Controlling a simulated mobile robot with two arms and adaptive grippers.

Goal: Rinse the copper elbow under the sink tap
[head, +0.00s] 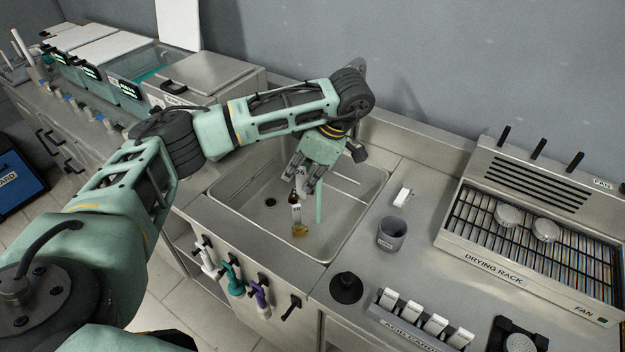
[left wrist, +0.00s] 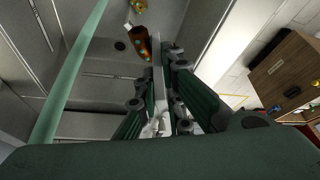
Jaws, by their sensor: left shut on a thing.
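My left gripper (head: 303,182) hangs fingers down over the sink (head: 247,205), shut on a pale bar-like tool (head: 296,213). In the left wrist view the bar (left wrist: 158,75) runs between the fingers. The tap's outlet is hidden behind my arm. My right gripper is not in view.
Coloured-handled tools (head: 233,278) hang on the sink's front. A grey cup (head: 391,234), a black round stand (head: 346,288) and the drying rack (head: 535,235) are to the right. Lidded tanks (head: 130,75) line the counter at left. The basin's left part is clear.

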